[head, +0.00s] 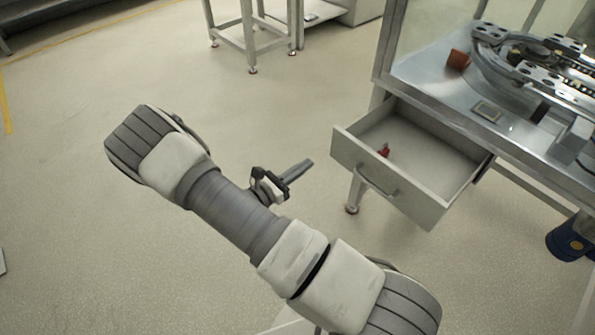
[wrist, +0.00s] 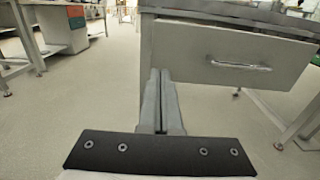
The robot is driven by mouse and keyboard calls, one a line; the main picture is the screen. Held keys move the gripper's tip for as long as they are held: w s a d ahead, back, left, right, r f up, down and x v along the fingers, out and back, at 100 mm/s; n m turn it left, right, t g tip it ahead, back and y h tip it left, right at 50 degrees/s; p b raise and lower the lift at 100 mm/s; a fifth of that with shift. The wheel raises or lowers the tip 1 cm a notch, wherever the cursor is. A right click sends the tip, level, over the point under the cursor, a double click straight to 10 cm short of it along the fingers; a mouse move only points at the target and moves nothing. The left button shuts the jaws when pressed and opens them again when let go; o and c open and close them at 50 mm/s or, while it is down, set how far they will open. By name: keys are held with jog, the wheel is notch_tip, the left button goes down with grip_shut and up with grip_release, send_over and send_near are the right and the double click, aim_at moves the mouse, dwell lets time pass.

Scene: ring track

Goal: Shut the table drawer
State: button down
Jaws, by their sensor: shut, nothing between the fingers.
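The table drawer (head: 390,186) is pulled out of the steel table (head: 436,105) at the right of the head view. A small red object (head: 384,150) lies inside it. The drawer front has a bar handle (head: 377,181). In the wrist view the drawer front (wrist: 205,50) and its handle (wrist: 240,65) show ahead, right of centre. My gripper (head: 308,163) is shut and empty, left of the drawer front and apart from it in the head view. Its closed fingers (wrist: 160,75) point forward in the wrist view, near the drawer front's left part; the exact gap cannot be told.
A ring track (head: 530,65) and an orange-brown block (head: 458,60) sit on the table. A blue cylindrical thing (head: 567,240) is below it at the right. A metal stand (head: 250,30) is at the back.

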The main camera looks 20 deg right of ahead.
aim_at(335, 144)
jog(key=b+x, duration=0.1)
jog(key=x, duration=0.8)
jog(key=shift+d+b, duration=0.1)
jog(key=shift+b, duration=0.25)
jog(key=shift+d, duration=0.1)
